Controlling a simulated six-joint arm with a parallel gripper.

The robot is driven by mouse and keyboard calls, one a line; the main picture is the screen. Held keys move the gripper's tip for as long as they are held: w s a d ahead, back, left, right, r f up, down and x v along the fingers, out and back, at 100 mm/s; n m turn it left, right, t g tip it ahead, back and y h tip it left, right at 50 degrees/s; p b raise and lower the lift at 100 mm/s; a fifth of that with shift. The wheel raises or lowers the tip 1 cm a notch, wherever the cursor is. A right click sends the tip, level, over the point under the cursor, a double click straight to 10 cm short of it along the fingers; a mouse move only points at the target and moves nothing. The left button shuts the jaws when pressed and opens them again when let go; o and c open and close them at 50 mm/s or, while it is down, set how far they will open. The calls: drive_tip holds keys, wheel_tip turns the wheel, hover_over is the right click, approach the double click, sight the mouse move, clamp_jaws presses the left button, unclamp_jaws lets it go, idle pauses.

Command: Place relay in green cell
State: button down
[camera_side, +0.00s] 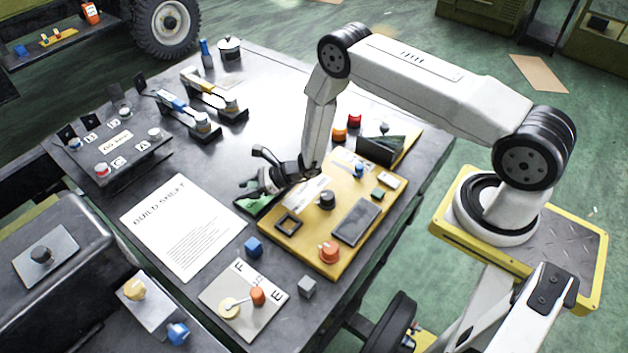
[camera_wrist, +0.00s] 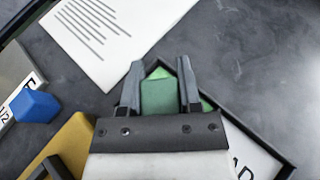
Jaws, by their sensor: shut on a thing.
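My gripper (camera_side: 251,179) is at the left edge of the yellow board, low over a dark-rimmed tray (camera_side: 242,207). In the wrist view my gripper (camera_wrist: 158,88) has its two fingers on either side of a green block (camera_wrist: 160,98), which I take to be the relay, and is shut on it. Light green (camera_wrist: 207,104) shows beside the right finger, inside the tray's dark rim (camera_wrist: 247,132); this looks like the green cell. The block hides part of it. I cannot tell whether the block touches the cell floor.
The yellow board (camera_side: 300,262) carries a black knob (camera_side: 326,199), an open black frame (camera_side: 288,223), a grey plate (camera_side: 356,222) and an orange knob (camera_side: 330,252). A build sheet (camera_side: 182,228) lies to the left. A blue cube (camera_side: 253,246) stands in front on the bare table.

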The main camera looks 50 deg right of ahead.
drive_tip(key=shift+f, duration=0.7)
drive_tip(key=shift+f, duration=0.25)
drive_tip(key=c, duration=0.5)
unclamp_jaws()
drive_tip(key=shift+o, duration=1.1)
drive_tip(key=shift+s+f, duration=0.1)
